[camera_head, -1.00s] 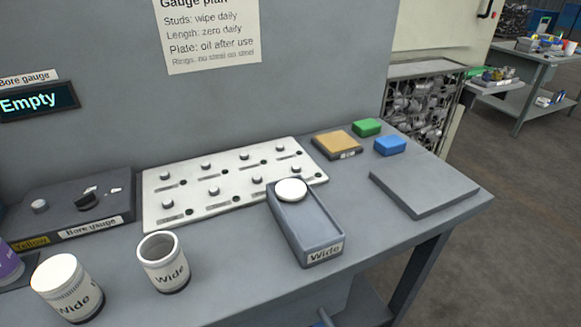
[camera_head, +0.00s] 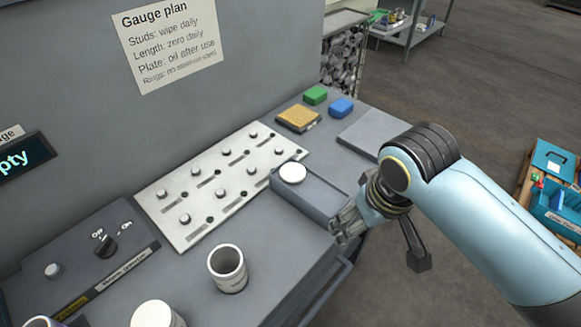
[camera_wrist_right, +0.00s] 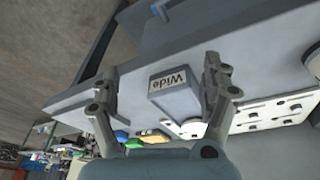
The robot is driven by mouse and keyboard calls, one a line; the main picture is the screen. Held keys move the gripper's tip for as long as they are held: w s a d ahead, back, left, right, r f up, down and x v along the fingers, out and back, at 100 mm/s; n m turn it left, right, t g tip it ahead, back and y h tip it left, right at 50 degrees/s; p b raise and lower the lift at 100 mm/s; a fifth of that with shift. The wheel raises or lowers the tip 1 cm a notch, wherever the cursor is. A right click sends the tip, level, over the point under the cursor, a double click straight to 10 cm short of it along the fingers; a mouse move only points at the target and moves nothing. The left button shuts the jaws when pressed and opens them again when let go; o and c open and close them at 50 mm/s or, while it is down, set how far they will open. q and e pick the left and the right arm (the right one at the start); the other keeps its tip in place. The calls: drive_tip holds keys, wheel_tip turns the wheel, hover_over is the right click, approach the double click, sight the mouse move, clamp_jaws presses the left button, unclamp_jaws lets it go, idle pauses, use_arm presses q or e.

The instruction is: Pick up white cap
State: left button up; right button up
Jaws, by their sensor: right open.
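The white cap (camera_head: 292,172) is a round disc lying on the far end of the grey tray (camera_head: 325,200) marked "Wide". In the right wrist view the cap (camera_wrist_right: 190,129) is partly hidden behind a finger. My right gripper (camera_head: 345,228) is beside the tray's near end, apart from the cap. In the right wrist view its fingers are spread (camera_wrist_right: 157,75) with the tray's labelled end (camera_wrist_right: 175,100) between them in the picture, and nothing is held. My left gripper is not in view.
A white panel with studs (camera_head: 222,180) lies behind the tray. An open white cup (camera_head: 228,268) and a white-topped jar (camera_head: 155,314) stand front left. Green (camera_head: 315,95) and blue (camera_head: 341,107) blocks and a flat grey plate (camera_head: 372,130) are at the back right.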

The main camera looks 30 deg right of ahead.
drive_tip(key=w+m, duration=0.1)
drive_tip(key=w, duration=0.1)
drive_tip(key=w+r+m, duration=0.1)
drive_tip(key=w, duration=0.2)
drive_tip(key=w+r+m+g+p, duration=0.1)
drive_tip(key=w, duration=0.2)
drive_tip(key=shift+a+m, duration=0.35)
drive_tip(key=shift+m, duration=0.05)
drive_tip(key=w+a+r+m+g+y+p, duration=0.1)
drive_tip(key=w+a+r+m+g+p, duration=0.15)
drive_tip(key=w+r+m, duration=0.6)
drive_tip(key=n, duration=0.3)
hover_over(294, 173)
drive_tip(key=shift+t, duration=0.45)
drive_tip(key=f, duration=0.5)
drive_tip(key=shift+w+d+f+b, duration=0.3)
drive_tip(key=shift+w+f+b, duration=0.05)
drive_tip(key=shift+f+b, duration=0.05)
drive_tip(key=shift+n, duration=0.25)
drive_tip(key=f, duration=0.5)
drive_tip(key=shift+s+a+f+p, duration=0.1)
drive_tip(key=shift+a+f+p, duration=0.2)
drive_tip(key=shift+f, duration=0.05)
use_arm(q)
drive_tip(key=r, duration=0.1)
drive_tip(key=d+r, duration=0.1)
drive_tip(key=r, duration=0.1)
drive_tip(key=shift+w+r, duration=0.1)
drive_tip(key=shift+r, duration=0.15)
